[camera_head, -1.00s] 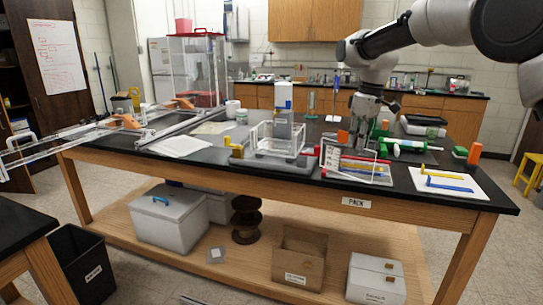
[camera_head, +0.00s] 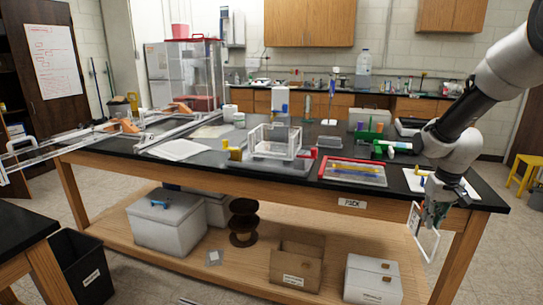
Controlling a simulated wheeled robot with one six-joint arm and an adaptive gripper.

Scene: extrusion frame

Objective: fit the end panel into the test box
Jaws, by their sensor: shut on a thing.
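The test box (camera_head: 275,141) is a clear box with pale edges on a grey base near the middle of the bench. My gripper (camera_head: 437,212) is at the right, in front of the bench's front edge and well away from the box. It is shut on the end panel (camera_head: 422,238), a thin clear plate with a white rim.
A red-edged tray (camera_head: 352,173) with blue and yellow strips lies between box and gripper. A white board (camera_head: 416,182) lies behind my gripper. Green parts (camera_head: 370,134) stand farther back. Rails (camera_head: 180,130) occupy the left. The wooden bench leg (camera_head: 452,250) is near the panel.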

